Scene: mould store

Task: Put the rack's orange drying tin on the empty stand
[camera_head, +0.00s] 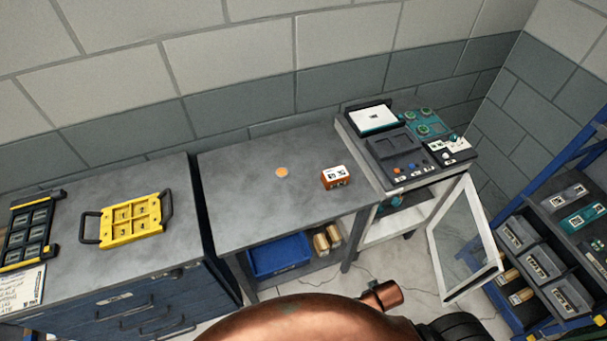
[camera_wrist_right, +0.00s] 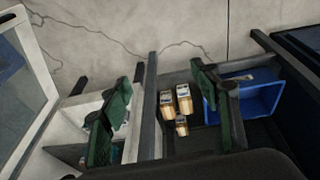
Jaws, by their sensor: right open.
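A small orange-brown box-like tin (camera_head: 335,178) with a white, dark-marked top sits at the right of the grey table (camera_head: 240,215). A flat orange disc (camera_head: 282,172) lies on the table to its left. I cannot tell which thing is the empty stand. The blue rack (camera_head: 577,150) at the right edge shows grey and teal labelled items; no orange tin is clear on it. My right gripper (camera_wrist_right: 168,70) is open and empty in the right wrist view, its green-padded fingers wide apart above the lower shelf. My left gripper is not in view.
A yellow tray (camera_head: 132,220) and a black-framed tray (camera_head: 30,231) lie on the left cabinet. A white cart (camera_head: 366,229) with an open glass door (camera_head: 465,240) stands right of the table. A blue bin (camera_head: 279,255) is on the lower shelf. My copper arm hides the bottom centre.

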